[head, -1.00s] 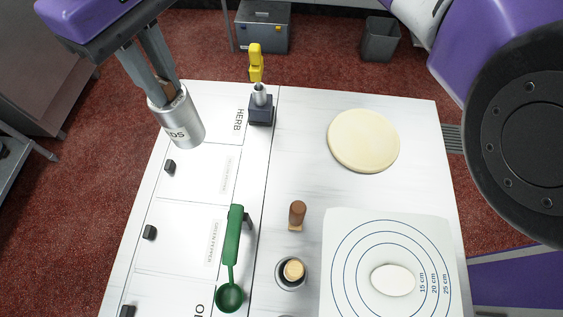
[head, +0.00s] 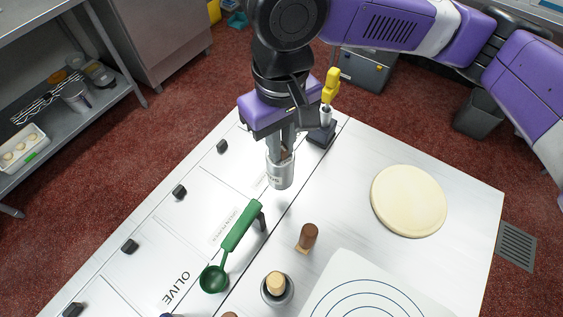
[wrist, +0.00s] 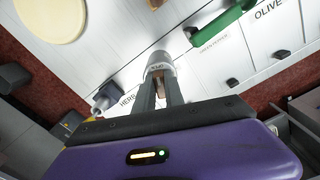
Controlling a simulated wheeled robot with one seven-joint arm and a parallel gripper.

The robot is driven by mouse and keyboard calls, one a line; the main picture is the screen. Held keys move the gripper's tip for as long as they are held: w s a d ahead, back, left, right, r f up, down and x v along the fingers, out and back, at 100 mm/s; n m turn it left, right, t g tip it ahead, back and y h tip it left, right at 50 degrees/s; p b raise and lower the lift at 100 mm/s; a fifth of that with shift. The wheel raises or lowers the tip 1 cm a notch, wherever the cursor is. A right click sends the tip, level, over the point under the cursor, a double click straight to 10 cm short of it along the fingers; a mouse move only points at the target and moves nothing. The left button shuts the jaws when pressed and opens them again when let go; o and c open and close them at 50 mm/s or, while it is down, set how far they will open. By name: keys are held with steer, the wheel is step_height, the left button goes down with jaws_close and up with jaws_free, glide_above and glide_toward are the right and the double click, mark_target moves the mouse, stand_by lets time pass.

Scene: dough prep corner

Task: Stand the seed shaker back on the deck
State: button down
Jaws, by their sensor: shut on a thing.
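The far side of the shaker is hidden.
A green scoop (head: 240,228) lies close in front of the shaker. A yellow-handled tool (head: 330,88) stands in a dark holder (head: 322,134) behind it. A brown wooden piece (head: 308,236), a cup (head: 277,288) and a dough disc (head: 409,201) are to the right.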

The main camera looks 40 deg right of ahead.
steer(key=shift+f, duration=3.35)
steer(key=c, duration=1.4)
jaws_free()
steer(key=shift+f, duration=0.15)
step_height(320, 180, up, 12)
steer(key=shift+r, duration=0.2)
